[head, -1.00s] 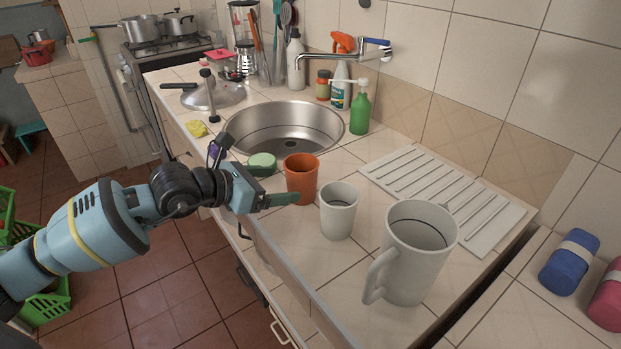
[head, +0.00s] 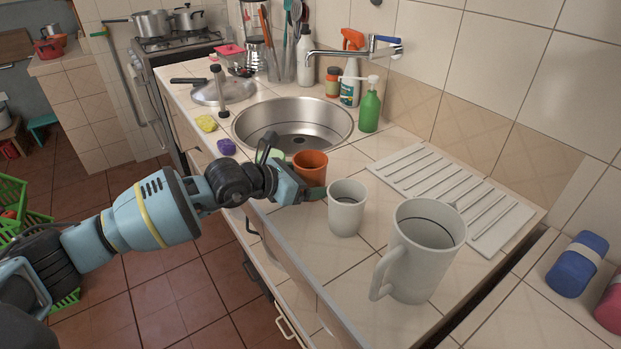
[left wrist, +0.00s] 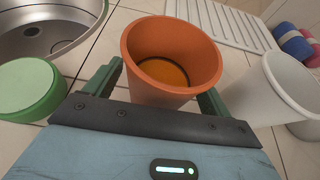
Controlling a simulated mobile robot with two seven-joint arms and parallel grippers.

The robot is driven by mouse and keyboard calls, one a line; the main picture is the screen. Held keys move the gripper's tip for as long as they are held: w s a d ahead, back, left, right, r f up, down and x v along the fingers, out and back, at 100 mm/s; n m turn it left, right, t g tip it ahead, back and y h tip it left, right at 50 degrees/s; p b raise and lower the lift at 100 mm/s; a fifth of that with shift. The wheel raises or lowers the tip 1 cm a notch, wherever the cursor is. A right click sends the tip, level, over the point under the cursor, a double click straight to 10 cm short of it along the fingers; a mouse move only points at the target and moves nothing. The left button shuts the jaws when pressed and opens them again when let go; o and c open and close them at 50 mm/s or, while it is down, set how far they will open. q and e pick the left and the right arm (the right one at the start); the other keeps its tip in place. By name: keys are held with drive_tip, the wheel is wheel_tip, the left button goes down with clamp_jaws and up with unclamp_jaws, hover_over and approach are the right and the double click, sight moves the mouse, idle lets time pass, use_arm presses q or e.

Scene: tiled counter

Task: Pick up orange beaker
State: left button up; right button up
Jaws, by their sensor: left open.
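The orange beaker (head: 311,166) stands upright on the tiled counter, just in front of the sink. It also shows in the left wrist view (left wrist: 172,92), open end up, with its lower part hidden by my gripper. My left gripper (head: 308,190) is at the near side of the beaker, low over the counter edge. In the left wrist view the open green fingers (left wrist: 160,92) sit to either side of the beaker's near wall. Whether they touch it cannot be told. My right gripper does not show.
A white cup (head: 346,212) stands close to the right of the beaker, with a large jug (head: 417,255) beyond it. A green round container (left wrist: 30,88) lies left of the fingers. The sink (head: 293,127) and drainboard (head: 450,190) are behind.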

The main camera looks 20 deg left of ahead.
sight(311, 166)
use_arm(q)
drive_tip(key=shift+c, duration=0.2)
drive_tip(key=c, duration=1.1)
drive_tip(key=shift+r, duration=0.55)
wheel_tip(311, 166, up, 2)
drive_tip(key=shift+d+r, duration=0.1)
drive_tip(key=shift+r, duration=0.1)
drive_tip(key=s, duration=0.4)
drive_tip(key=s+a, duration=0.1)
drive_tip(key=s, duration=0.4)
drive_tip(key=s+r, duration=0.1)
drive_tip(key=s, duration=0.4)
drive_tip(key=shift+s+a+r+b, duration=0.15)
drive_tip(key=shift+s+b, duration=0.1)
drive_tip(key=shift+b, duration=0.15)
drive_tip(key=shift+s+r, duration=0.1)
drive_tip(key=shift+s, duration=0.6)
